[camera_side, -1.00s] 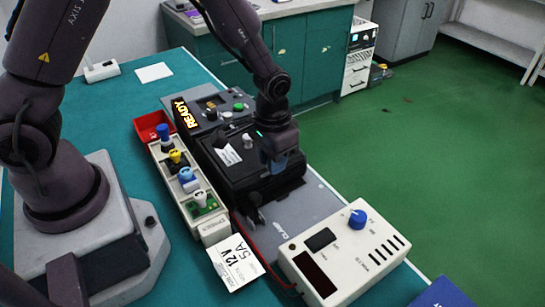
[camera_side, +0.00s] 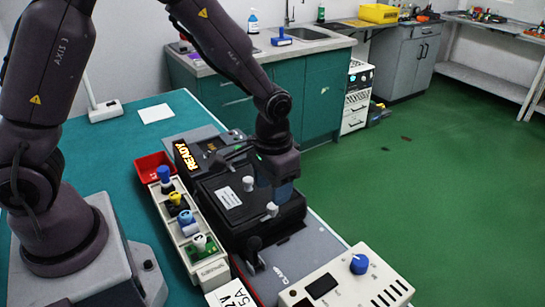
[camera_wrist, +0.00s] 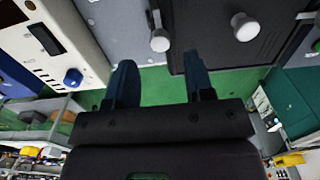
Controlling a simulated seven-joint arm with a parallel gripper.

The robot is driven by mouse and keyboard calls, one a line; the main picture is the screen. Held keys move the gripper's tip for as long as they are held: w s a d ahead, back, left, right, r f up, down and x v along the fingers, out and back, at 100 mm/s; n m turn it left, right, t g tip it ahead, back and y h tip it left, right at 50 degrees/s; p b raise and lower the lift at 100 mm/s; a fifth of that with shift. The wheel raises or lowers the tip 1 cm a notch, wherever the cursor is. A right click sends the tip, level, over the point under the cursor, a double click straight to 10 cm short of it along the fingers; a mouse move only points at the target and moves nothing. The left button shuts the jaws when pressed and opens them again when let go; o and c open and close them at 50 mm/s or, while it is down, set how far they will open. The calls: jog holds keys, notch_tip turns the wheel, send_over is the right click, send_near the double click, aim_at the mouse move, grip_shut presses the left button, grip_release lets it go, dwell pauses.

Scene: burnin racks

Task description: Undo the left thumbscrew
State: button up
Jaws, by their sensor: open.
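A black box (camera_side: 215,222) on a grey plate carries two pale round thumbscrews. One thumbscrew (camera_side: 249,183) is on the lid, and the other (camera_side: 271,209) is close to my gripper, near the lid's front edge. In the wrist view, one pale knob (camera_wrist: 245,27) is over the dark lid and another (camera_wrist: 160,40), on a stem, is at the lid's edge. My gripper (camera_wrist: 160,82) is open and empty, its fingers apart and below both knobs in that picture. In the side view my gripper (camera_side: 280,192) is over the lid's right part. Contact with a thumbscrew cannot be told.
A black clamp lever (camera_side: 253,247) stands before the box. A tray of coloured knobs (camera_side: 208,265) and a red bin (camera_side: 155,168) lie left. A lit READY panel (camera_side: 187,156) is behind. A white control unit (camera_side: 340,285) with a blue dial is in front.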

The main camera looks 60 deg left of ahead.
aim_at(270, 206)
notch_tip(270, 206, up, 8)
jog(key=shift+r, duration=0.2)
jog(key=s+a+r+t, duration=0.2)
jog(key=s+r, duration=0.4)
jog(key=s, duration=0.2)
jog(key=s+a+r+t, duration=0.3)
jog(key=s+r, duration=0.3)
jog(key=s, duration=0.1)
jog(key=shift+s+r+t, duration=0.2)
jog(key=shift+s+t, duration=0.1)
jog(key=shift+s, duration=0.05)
dwell(1.2)
